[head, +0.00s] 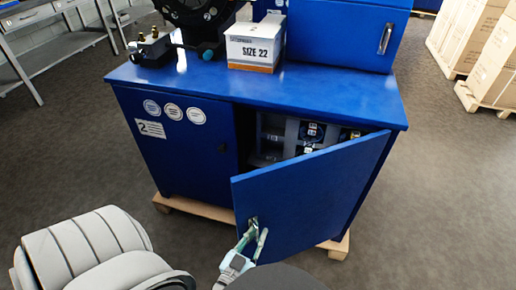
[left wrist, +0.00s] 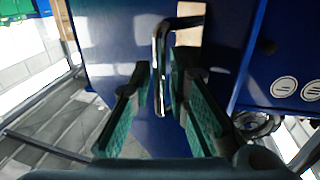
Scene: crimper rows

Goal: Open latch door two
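The blue cabinet (head: 170,150) has a door (head: 300,190) that stands partly open, swung outward from its right side. Its metal handle is near the door's free left edge, largely hidden by my gripper in the head view. The handle (left wrist: 160,75) shows as a shiny bar in the left wrist view. My left gripper (head: 259,229) is at the handle. In the left wrist view its green-padded fingers (left wrist: 163,72) are apart, one on each side of the bar, with visible gaps. A label with a 2 (head: 150,129) is on the closed panel left of the door. My right gripper is not in view.
Shelves with dark items (head: 305,135) show inside the cabinet. A SIZE 22 box (head: 254,48), a blue case (head: 345,35) and a dark machine stand on top. The cabinet rests on a wooden pallet (head: 338,246). Cartons stand at the far right; the floor to the right is clear.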

